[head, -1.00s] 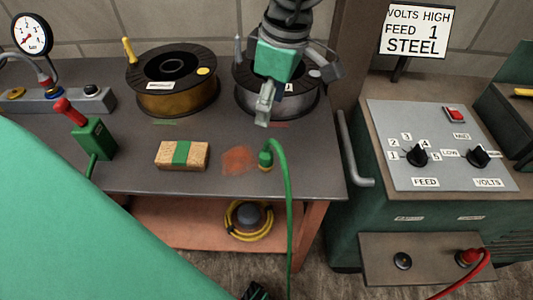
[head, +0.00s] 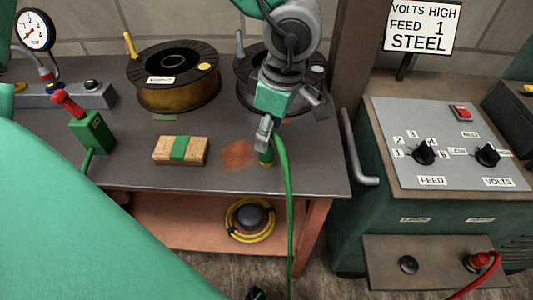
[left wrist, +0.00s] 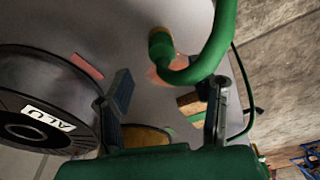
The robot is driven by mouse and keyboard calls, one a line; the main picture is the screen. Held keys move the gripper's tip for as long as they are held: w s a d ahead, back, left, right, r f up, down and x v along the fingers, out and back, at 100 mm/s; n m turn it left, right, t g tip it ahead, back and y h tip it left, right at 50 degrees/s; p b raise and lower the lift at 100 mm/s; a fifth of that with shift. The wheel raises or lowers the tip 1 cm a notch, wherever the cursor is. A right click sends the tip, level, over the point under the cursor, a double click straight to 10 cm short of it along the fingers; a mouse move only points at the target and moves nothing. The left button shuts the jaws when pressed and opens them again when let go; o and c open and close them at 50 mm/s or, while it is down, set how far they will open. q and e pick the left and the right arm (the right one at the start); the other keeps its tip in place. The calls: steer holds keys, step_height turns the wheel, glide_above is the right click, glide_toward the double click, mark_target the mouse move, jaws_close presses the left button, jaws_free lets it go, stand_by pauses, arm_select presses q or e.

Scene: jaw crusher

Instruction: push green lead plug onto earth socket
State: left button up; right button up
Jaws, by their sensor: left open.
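The black socket (head: 409,265), likely the earth socket, is empty on the lower panel of the green machine.
A red plug (head: 477,261) sits in the socket on the right of that panel. A wire spool (head: 172,92), a brush-like block (head: 180,150) and a red-handled green box (head: 91,132) occupy the bench. A grey handle (head: 358,150) stands out from the machine's left side.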

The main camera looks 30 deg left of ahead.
arm_select(q)
steer(key=shift+d, duration=0.2)
steer(key=shift+d+f, duration=0.1)
steer(key=shift+f, duration=0.05)
steer(key=f+b, duration=0.1)
steer(key=f, duration=0.1)
steer(key=a+f+b, duration=0.1)
steer(key=f, duration=0.1)
steer(key=shift+s+a+f+b, duration=0.1)
steer(key=shift+s+f+b, duration=0.05)
steer(key=shift+f+b, duration=0.25)
steer(key=shift+a+f, duration=0.1)
steer(key=shift+f, duration=0.05)
steer(key=shift+d, duration=0.35)
jaws_close()
steer(key=shift+a, duration=0.1)
